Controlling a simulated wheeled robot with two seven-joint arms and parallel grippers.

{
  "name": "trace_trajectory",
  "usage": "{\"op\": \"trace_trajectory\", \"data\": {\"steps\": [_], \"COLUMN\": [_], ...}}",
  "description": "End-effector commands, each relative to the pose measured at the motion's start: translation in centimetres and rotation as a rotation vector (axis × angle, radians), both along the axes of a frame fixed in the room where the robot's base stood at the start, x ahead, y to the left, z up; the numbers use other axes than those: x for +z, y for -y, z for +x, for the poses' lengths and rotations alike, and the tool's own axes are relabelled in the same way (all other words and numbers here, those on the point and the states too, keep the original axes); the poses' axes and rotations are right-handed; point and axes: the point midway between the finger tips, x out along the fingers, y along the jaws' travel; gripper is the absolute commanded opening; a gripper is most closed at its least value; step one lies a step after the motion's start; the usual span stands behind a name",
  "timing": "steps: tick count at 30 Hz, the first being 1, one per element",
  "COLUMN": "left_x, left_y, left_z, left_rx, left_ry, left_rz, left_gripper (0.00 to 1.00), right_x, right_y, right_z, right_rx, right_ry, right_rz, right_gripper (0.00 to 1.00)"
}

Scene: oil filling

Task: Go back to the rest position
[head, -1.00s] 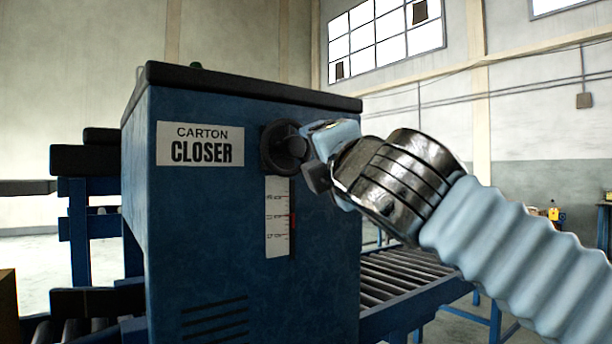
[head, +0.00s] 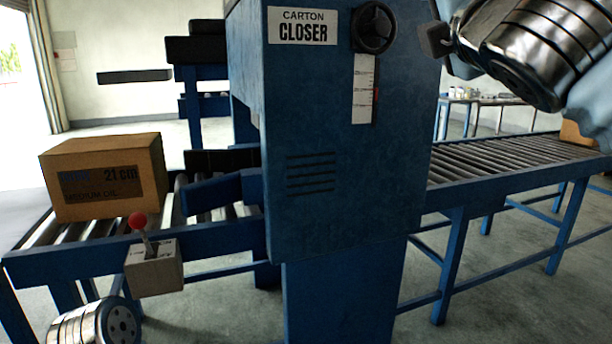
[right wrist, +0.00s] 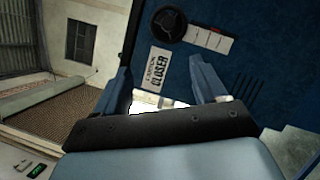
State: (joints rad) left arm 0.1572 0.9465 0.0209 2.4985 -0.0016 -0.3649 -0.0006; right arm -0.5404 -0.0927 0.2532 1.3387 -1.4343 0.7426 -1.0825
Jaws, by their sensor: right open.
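My right gripper (right wrist: 161,65) is open and empty in the right wrist view, with its two blue fingers spread apart. In the head view the right gripper (head: 436,38) is at the top right, partly cut off by the top edge. It stands apart from the black round knob (head: 373,27) on the blue carton closer (head: 345,190), to the knob's right. The knob also shows in the right wrist view (right wrist: 165,24), beyond the fingers. A metal joint of my left arm shows at the bottom left of the head view; the left gripper itself is out of view.
A brown carton (head: 105,177) sits on the roller conveyor (head: 25,262) at the left. A control box (head: 153,272) with a red-topped lever is on its front. Another roller conveyor (head: 500,157) runs right from the closer. Floor is free in front.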

Motion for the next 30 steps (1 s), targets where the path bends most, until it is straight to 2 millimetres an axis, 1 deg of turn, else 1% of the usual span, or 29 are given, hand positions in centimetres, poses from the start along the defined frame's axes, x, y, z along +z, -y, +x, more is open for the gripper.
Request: {"op": "trace_trajectory", "data": {"steps": [8, 14, 15, 17, 20, 21, 23, 24, 26, 27, 29, 30], "left_x": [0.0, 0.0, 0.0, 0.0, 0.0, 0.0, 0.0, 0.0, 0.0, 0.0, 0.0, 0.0], "left_y": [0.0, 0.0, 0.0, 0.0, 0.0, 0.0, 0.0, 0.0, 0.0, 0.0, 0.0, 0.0], "left_z": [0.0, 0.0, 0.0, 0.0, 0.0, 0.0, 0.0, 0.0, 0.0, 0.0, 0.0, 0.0], "left_rx": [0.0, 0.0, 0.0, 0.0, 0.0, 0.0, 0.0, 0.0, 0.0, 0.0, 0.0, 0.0], "left_ry": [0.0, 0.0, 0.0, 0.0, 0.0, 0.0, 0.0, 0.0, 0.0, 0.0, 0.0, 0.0], "left_rz": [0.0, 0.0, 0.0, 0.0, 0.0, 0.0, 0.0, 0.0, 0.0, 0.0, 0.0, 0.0], "left_gripper": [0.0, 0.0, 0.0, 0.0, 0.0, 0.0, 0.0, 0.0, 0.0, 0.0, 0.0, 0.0], "right_x": [-3.2, -6.9, -8.1, -10.0, -13.7, -15.6, -18.6, -21.4, -25.9, -29.4, -34.6, -38.1], "right_y": [-2.0, -4.0, -4.6, -5.4, -6.8, -7.5, -8.4, -9.1, -10.1, -10.7, -11.4, -11.8], "right_z": [2.6, 5.2, 5.9, 7.0, 8.9, 9.7, 11.0, 11.9, 13.2, 13.9, 14.7, 14.9], "right_rx": [0.044, 0.089, 0.103, 0.122, 0.154, 0.168, 0.188, 0.202, 0.22, 0.227, 0.232, 0.229], "right_ry": [-0.067, -0.144, -0.17, -0.208, -0.283, -0.321, -0.382, -0.436, -0.526, -0.594, -0.697, -0.766], "right_rz": [0.017, 0.045, 0.056, 0.071, 0.108, 0.128, 0.164, 0.195, 0.256, 0.306, 0.392, 0.455], "right_gripper": [0.71, 0.71, 0.71, 0.71, 0.71, 0.71, 0.71, 0.71, 0.71, 0.71, 0.71, 0.71]}}
